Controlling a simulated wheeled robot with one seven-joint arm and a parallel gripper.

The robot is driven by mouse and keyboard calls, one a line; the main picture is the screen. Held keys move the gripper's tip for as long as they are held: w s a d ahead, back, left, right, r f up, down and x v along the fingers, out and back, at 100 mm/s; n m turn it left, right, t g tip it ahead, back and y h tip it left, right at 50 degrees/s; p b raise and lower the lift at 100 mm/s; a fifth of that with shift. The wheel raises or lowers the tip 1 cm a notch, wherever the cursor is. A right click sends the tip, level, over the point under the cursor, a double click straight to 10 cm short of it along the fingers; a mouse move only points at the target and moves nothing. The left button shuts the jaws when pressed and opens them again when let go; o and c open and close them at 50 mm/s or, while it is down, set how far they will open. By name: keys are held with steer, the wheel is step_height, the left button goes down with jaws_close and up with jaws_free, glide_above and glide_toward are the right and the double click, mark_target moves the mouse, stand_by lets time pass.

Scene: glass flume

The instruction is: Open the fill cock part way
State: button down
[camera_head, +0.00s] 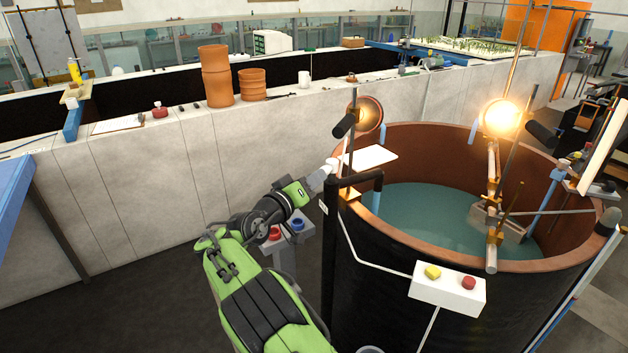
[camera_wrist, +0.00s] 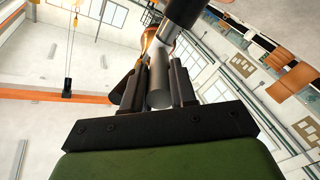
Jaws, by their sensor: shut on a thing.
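My gripper shows in the wrist view (camera_wrist: 160,82), its two dark fingers closed on either side of a grey cylindrical piece, which I take to be the handle of the fill cock (camera_wrist: 160,97). A thick dark cylinder, perhaps a pipe, and a pale part lie just beyond the fingertips. In the head view my arm reaches up to the black standpipe (camera_head: 329,250) at the left of the round tank. A pale piece is at the arm's end beside the pipe. The fingers and the cock's angle cannot be made out there.
The tank (camera_head: 450,262) holds greenish water, with lamps and rods above its rim. A white box with yellow and red buttons (camera_head: 447,288) hangs on its near side. A pedestal with red and blue buttons (camera_head: 290,234) stands close beside my arm. A long white wall (camera_head: 150,195) runs behind.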

steer(key=shift+a, duration=0.1)
steer(key=c, duration=0.9)
jaws_free()
steer(key=b+v, duration=0.1)
steer(key=v, duration=1.4)
steer(key=shift+s+a, duration=0.2)
steer(key=shift+d, duration=0.1)
